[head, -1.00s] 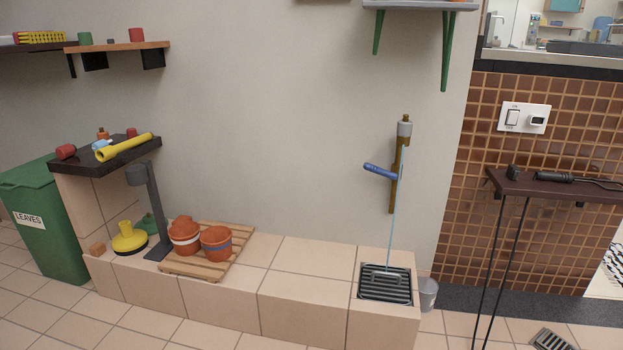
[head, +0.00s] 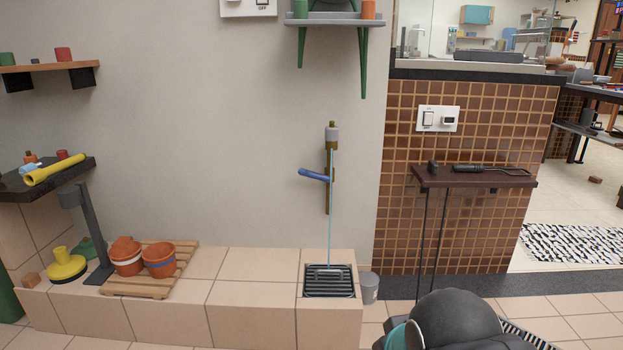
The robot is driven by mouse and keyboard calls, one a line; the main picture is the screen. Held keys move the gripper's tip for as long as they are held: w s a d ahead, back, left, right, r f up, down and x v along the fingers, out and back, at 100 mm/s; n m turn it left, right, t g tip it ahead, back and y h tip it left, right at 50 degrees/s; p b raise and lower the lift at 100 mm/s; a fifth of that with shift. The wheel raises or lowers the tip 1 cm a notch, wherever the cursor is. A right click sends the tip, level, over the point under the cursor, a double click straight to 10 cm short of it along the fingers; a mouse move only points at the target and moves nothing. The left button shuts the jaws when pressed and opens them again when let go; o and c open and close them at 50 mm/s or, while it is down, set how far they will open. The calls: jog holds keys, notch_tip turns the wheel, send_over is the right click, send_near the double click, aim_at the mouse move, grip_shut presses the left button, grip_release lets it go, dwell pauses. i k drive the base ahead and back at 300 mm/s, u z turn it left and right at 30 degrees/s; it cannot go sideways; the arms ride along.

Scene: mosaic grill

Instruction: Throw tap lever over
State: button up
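A thin light-blue stream (head: 331,225) runs straight down from the tap to a dark drain grate (head: 329,288) in the tiled ledge. A dark rounded part of my arm shows at the bottom right, well apart from the lever. My gripper's fingers are not in view.
Terracotta pots (head: 159,260) stand on a wooden pallet (head: 143,287) on the ledge (head: 251,302), left of the grate. A grey bucket (head: 369,288) is beside the ledge. A narrow dark shelf table (head: 474,178) stands right of the tap. A bracketed shelf (head: 338,20) hangs above.

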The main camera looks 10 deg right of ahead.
aim_at(310, 174)
jog(key=u, duration=1.2)
jog(key=i, duration=0.75)
jog(key=z, duration=1)
